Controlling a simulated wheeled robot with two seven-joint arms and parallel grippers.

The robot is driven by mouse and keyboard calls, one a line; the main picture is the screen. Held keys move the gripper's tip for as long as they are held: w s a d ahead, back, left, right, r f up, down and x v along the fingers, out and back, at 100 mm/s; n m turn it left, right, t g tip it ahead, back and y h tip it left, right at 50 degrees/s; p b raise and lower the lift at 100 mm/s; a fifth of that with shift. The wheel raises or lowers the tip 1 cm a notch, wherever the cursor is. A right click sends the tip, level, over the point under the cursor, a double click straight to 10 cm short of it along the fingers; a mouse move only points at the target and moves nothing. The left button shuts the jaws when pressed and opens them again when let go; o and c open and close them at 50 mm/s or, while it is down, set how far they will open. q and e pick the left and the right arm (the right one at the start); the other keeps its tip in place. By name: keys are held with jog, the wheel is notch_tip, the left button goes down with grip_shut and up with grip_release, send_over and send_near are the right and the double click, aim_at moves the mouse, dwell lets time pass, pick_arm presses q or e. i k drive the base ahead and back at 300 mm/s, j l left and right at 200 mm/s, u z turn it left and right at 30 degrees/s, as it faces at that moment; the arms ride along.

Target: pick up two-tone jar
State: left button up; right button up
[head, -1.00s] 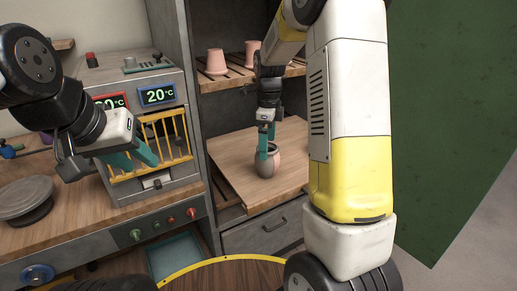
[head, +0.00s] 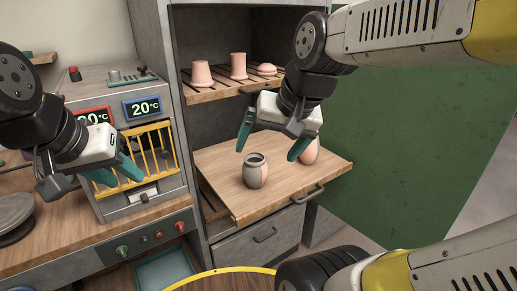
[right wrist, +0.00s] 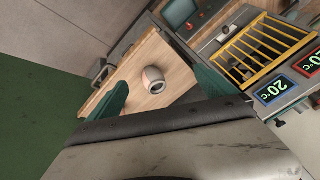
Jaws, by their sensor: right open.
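The two-tone jar (head: 256,171), grey with a pinkish side, stands upright on the pulled-out wooden board (head: 222,195). It also shows in the right wrist view (right wrist: 155,79), between the two fingers and some way off. My right gripper (head: 268,152) is open and empty, with its teal fingers above and behind the jar, not touching it. My left gripper (head: 120,174) has its fingers apart and empty, in front of the yellow-barred kiln (head: 154,108), well left of the jar.
A second pinkish pot (head: 309,151) stands on the board, partly hidden by my right gripper. Pink pieces such as a cup (head: 202,74) sit on the slatted shelf (head: 215,92) above. A green wall (head: 400,150) is at right. The board's front is clear.

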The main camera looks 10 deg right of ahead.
aim_at(309, 157)
jog(key=z, duration=1.05)
jog(key=i+l+u, duration=0.45)
jog(key=i+u, duration=0.15)
